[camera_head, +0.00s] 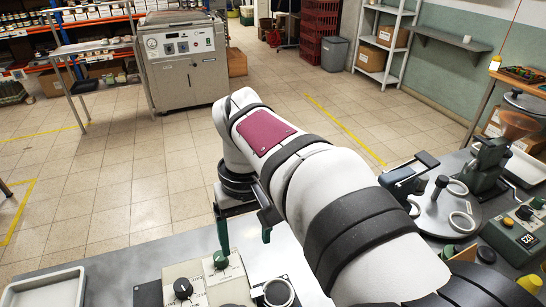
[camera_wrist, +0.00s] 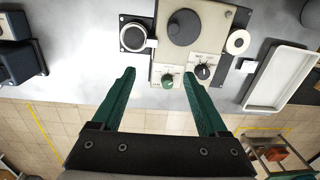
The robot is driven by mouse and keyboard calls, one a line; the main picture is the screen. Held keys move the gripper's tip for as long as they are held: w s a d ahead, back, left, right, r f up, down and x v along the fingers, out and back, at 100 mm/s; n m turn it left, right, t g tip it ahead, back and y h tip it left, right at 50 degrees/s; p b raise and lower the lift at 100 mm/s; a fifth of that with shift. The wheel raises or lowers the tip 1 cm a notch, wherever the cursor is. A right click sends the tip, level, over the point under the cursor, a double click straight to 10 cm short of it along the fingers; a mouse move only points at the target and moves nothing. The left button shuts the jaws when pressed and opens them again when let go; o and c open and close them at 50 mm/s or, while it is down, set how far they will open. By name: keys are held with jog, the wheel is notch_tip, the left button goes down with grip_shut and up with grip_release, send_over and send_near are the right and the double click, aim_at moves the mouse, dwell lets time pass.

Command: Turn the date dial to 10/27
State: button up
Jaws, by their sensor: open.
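A beige control box (camera_head: 236,287) stands on the grey bench in front of me. It carries a green knob (camera_head: 220,259) and a black knob (camera_head: 183,288), each on a pale labelled plate. The wrist view shows the green knob (camera_wrist: 167,82), the black knob (camera_wrist: 204,72) and a larger dark round dial (camera_wrist: 180,27). The lettering is too small to read, so I cannot tell which is the date dial or its setting. My gripper (camera_head: 245,245) is open and empty, with green fingers. In the wrist view its fingertips (camera_wrist: 159,73) lie either side of the green knob, apparently apart from it.
A pale shallow tray (camera_head: 45,290) lies at the left of the bench. A round black-and-silver fitting (camera_wrist: 133,37) and a white ring (camera_wrist: 238,42) flank the box. Right of my arm are a round grey plate with rings (camera_head: 440,212) and a green device (camera_head: 515,238).

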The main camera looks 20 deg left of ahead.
aim_at(181, 285)
jog(key=s+a+f+n, duration=0.2)
jog(key=s+a+n, duration=0.1)
jog(key=a, duration=0.5)
jog(key=s+a+f+n, duration=0.2)
jog(key=s+a+n, duration=0.1)
jog(key=a, duration=0.4)
jog(key=shift+t, duration=0.3)
jog(key=f, duration=1.5)
jog(key=shift+w+f, duration=0.25)
grip_shut()
